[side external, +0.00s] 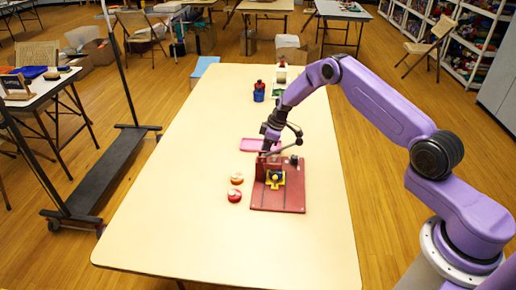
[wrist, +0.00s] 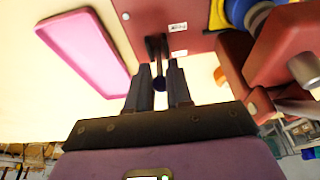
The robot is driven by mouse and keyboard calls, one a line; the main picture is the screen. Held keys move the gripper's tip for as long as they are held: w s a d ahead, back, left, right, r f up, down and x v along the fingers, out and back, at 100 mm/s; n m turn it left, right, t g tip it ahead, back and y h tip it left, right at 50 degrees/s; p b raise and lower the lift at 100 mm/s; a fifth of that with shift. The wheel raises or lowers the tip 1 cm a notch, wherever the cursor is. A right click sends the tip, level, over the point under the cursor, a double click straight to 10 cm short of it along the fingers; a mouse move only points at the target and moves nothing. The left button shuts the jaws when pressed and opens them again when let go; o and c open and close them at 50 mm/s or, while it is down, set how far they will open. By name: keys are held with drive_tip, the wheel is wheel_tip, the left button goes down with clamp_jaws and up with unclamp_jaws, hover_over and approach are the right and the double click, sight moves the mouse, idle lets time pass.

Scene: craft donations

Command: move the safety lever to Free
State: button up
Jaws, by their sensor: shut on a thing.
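The safety lever (wrist: 159,68) shows in the wrist view as a thin stem with a dark round knob, rising from a dark mount on a red board (wrist: 140,12). My gripper (wrist: 160,86) has its two dark fingers on either side of the knob and is shut on it. In the side view the red board (side external: 278,203) lies on the table, and my gripper (side external: 268,152) is at its far edge. The lever is hard to make out there. Two small white labels (wrist: 178,27) are beside the lever mount; their text is unreadable.
A yellow part with a dark knob (side external: 275,179) and red blocks (wrist: 285,45) stand on the board near the lever. A pink tray (side external: 250,144) lies just behind. The table's front is clear.

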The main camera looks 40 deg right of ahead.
drive_tip(key=shift+s+d+f, duration=0.1)
drive_tip(key=shift+s+d, duration=0.3)
drive_tip(key=shift+s, duration=0.05)
drive_tip(key=shift+s+d+f, duration=0.2)
drive_tip(key=shift+s+d, duration=0.35)
drive_tip(key=shift+s, duration=0.05)
drive_tip(key=shift+s+d+f, duration=0.1)
drive_tip(key=shift+s+d, duration=0.05)
drive_tip(key=o, duration=0.7)
